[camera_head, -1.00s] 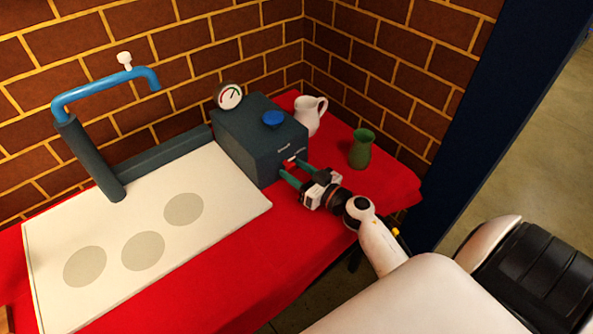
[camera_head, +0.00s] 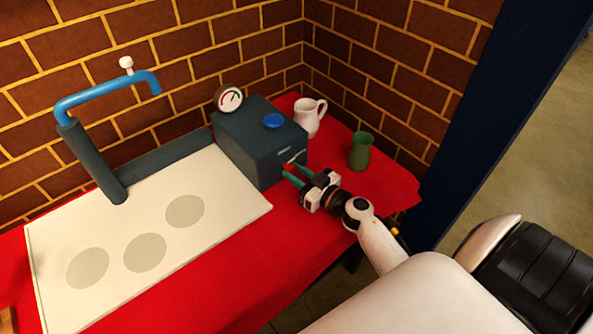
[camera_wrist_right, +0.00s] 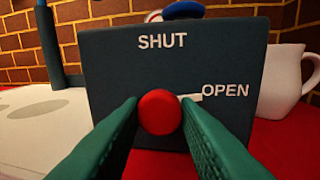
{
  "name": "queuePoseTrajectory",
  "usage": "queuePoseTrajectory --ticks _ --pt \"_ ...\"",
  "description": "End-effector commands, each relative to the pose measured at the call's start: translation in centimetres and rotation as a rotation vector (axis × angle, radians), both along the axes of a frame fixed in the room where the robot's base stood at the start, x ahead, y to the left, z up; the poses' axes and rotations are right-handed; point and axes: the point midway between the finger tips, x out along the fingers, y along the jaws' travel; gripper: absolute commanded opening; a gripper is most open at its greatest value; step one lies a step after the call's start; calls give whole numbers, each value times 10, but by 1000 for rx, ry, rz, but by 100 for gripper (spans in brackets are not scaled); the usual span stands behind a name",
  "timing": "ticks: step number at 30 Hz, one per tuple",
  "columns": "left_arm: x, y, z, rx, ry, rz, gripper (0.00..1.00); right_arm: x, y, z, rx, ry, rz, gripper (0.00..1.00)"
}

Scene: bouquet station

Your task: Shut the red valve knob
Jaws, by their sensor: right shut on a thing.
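The red valve knob (camera_wrist_right: 160,112) sits on the front face of a dark grey box (camera_head: 235,150). In the right wrist view a white pointer (camera_wrist_right: 193,97) beside the knob points right, toward the word OPEN (camera_wrist_right: 225,90). The word SHUT (camera_wrist_right: 162,41) stands above the knob. My right gripper (camera_head: 290,172) reaches the box from the front right, its green fingers shut on the knob from both sides. In the head view the fingers hide much of the knob. My left gripper is not in view.
A blue knob (camera_head: 273,121) and a gauge (camera_head: 229,98) are on the box. A white pitcher (camera_head: 308,118) and a green vase (camera_head: 360,152) stand to its right. The red cloth (camera_head: 262,248) in front is clear.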

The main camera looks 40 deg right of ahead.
Motion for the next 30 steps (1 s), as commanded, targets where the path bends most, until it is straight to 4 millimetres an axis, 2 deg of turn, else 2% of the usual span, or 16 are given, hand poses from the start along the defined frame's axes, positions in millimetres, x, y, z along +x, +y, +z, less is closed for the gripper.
queuePoseTrajectory --ticks 1,12,30 --pt "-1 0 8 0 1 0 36 0 0 3 -33 1 2 6" --pt "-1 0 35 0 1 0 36 0 1 4 -367 -26 4 6" --pt "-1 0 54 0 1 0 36 -1 2 3 -934 -72 4 6"
